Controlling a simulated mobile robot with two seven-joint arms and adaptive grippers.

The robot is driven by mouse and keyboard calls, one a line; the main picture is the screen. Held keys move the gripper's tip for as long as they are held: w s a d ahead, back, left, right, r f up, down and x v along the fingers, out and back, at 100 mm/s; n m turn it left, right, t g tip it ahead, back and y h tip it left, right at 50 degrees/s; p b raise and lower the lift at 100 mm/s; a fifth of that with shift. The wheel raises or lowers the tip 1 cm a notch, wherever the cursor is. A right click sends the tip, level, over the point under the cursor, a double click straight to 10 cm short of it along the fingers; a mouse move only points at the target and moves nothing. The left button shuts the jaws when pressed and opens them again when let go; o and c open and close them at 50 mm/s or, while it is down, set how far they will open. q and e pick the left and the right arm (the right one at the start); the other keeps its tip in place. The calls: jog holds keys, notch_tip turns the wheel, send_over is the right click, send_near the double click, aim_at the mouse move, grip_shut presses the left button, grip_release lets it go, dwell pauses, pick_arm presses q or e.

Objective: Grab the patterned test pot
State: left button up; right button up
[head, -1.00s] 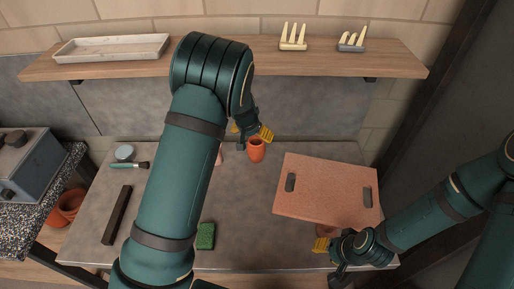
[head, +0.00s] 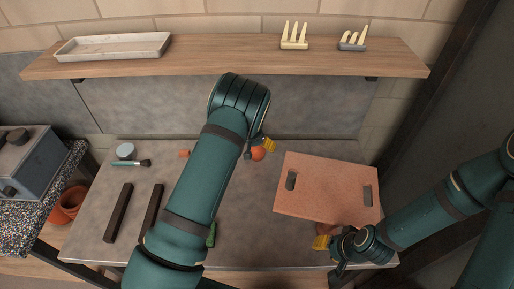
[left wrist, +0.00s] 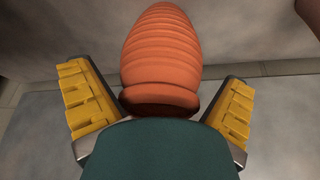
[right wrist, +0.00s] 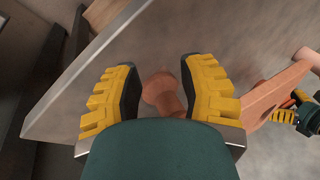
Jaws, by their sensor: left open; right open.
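A terracotta pot with horizontal ridges (left wrist: 160,55) fills the middle of the left wrist view, between the open fingers of my left gripper (left wrist: 158,105). In the head view this pot (head: 257,154) is mostly hidden by my left gripper (head: 262,147). Whether the fingers touch it I cannot tell; gaps show beside it. My right gripper (right wrist: 160,92) is open near the counter's front edge, with a smoother brownish pot (right wrist: 162,88) between its fingers. In the head view my right gripper (head: 325,243) is beside the board, which partly covers that pot (head: 326,229).
A terracotta board with two slots (head: 325,188) stands out over the counter's right side. Two dark bars (head: 117,213), a brush (head: 130,163), a small round tin (head: 125,151) and a small orange object (head: 184,153) lie left. A shelf (head: 230,62) runs above the back.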

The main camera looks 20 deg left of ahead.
pick_arm(q)
jog(key=c, duration=1.3)
jog(key=shift+r, duration=0.1)
